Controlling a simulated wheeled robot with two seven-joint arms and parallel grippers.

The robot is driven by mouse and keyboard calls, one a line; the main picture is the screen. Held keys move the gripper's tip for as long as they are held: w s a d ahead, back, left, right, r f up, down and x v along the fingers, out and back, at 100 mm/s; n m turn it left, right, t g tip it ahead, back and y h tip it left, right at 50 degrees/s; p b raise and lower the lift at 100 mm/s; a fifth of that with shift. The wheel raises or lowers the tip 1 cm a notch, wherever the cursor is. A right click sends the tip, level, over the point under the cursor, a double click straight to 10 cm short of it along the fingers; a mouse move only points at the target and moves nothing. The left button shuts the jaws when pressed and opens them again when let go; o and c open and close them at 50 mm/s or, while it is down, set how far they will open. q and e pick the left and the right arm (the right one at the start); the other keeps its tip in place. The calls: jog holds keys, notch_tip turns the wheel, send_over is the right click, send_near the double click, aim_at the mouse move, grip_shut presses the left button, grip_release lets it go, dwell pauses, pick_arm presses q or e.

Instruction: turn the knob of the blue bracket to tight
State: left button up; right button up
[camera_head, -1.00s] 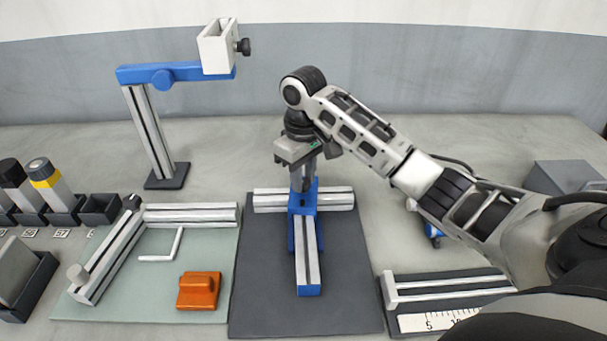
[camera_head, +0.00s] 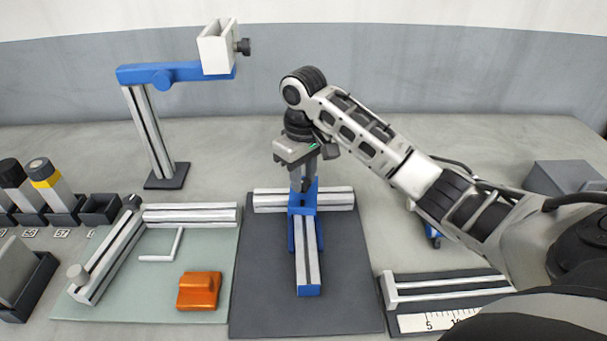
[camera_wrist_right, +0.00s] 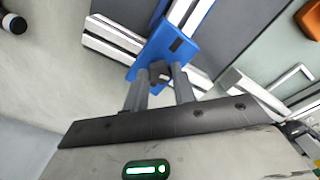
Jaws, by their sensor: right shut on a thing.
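The blue bracket (camera_head: 303,208) sits on the crossing aluminium rails (camera_head: 335,199) on the dark grey mat. It also shows in the right wrist view (camera_wrist_right: 172,50). My right gripper (camera_head: 304,183) points down at the back end of the bracket. In the right wrist view its two fingers (camera_wrist_right: 160,78) are closed on the bracket's small dark knob (camera_wrist_right: 157,68). The fingers hide much of the knob, and any tight mark cannot be made out. My left gripper is not in view.
An orange block (camera_head: 199,291) and an L-shaped rail frame (camera_head: 190,213) lie on the green mat at left. A blue-armed stand (camera_head: 160,130) rises behind them. A ruler tray (camera_head: 440,278) lies at right, beneath my right arm.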

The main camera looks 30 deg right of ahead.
aim_at(303, 182)
jog(key=o, duration=1)
jog(key=shift+r, duration=0.1)
notch_tip(303, 182, up, 16)
